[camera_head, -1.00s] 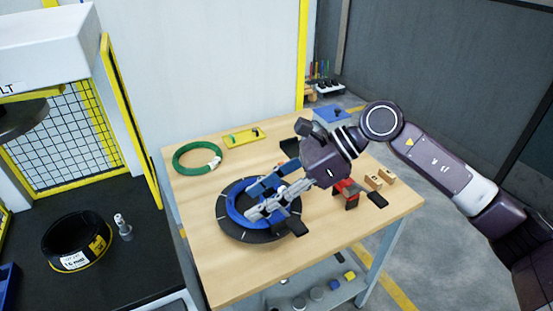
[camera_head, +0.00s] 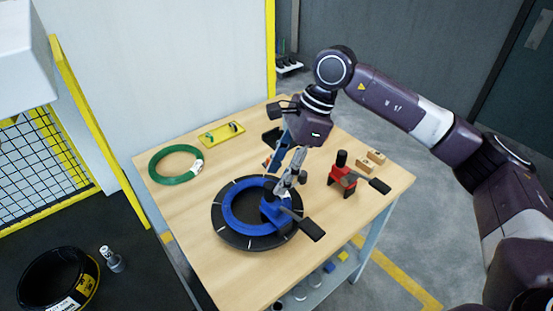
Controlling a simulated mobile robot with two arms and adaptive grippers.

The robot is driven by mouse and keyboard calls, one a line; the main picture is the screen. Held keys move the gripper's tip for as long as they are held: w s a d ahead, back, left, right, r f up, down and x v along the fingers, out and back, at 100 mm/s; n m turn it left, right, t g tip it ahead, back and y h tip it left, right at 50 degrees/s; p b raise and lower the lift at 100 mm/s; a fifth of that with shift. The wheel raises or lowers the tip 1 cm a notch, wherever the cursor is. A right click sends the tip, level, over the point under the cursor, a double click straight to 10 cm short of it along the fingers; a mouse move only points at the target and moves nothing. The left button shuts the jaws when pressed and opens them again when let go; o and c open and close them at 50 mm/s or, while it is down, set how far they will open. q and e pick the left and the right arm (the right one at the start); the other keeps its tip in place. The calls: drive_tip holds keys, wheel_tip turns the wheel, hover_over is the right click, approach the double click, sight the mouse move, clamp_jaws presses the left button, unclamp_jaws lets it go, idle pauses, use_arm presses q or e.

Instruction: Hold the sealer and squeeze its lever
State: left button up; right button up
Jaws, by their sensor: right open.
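A blue hand tool (camera_head: 272,209) with a black lever (camera_head: 312,230) sits on the blue coil (camera_head: 231,214), which lies on a round black plate (camera_head: 227,236). A red hand tool (camera_head: 341,178) with a black lever (camera_head: 379,186) stands on the table to the right. I cannot tell from the picture which of the two is the sealer. My right gripper (camera_head: 287,181) is open, pointing down just above and behind the blue tool. It seems to hold nothing; whether a finger touches the tool is unclear. My left gripper is not in view.
The wooden table (camera_head: 345,222) has free room at its front right. A green coil (camera_head: 170,177) and a yellow tray (camera_head: 222,141) lie at the back left. Small wooden blocks (camera_head: 375,157) stand behind the red tool.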

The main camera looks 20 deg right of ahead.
sight(271, 184)
drive_tip(key=p+x, duration=0.1)
drive_tip(key=x, duration=0.3)
drive_tip(key=shift+w+a+r, duration=0.1)
drive_tip(key=shift+w+a+f, duration=0.1)
drive_tip(key=shift+a+f, duration=0.1)
drive_tip(key=shift+f, duration=0.35)
drive_tip(key=c, duration=1)
clamp_jaws()
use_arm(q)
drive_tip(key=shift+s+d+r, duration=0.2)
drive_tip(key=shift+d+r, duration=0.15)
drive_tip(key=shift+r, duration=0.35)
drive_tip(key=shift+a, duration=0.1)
